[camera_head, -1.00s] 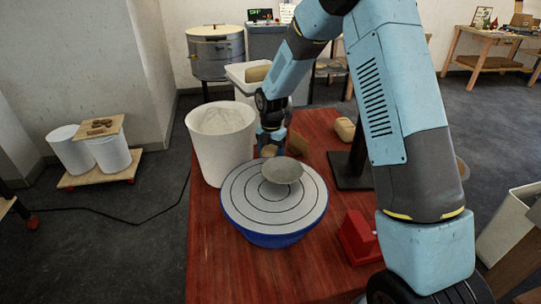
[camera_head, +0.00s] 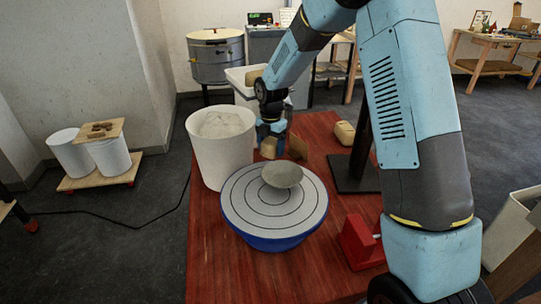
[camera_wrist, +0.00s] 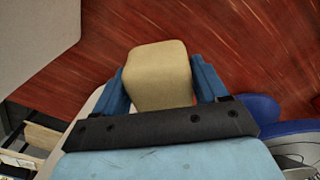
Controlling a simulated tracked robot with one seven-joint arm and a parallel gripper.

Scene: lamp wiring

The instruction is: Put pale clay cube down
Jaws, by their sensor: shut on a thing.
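The pale clay cube (camera_wrist: 160,75) is between the two blue fingers of my gripper (camera_wrist: 160,82) in the wrist view, with the red wooden table (camera_wrist: 220,30) beneath it. In the head view my gripper (camera_head: 270,142) is low over the table, between the white bucket and a brown block. The cube shows there as a small tan shape (camera_head: 269,148) behind the wheel. My gripper is shut on the cube. Whether the cube's underside touches the table cannot be told.
A white bucket (camera_head: 222,150) stands left of my gripper. A blue-sided banding wheel (camera_head: 250,215) with a grey bowl (camera_head: 282,175) is in front. A brown block (camera_head: 297,146) and another tan block (camera_head: 344,132) lie to the right.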

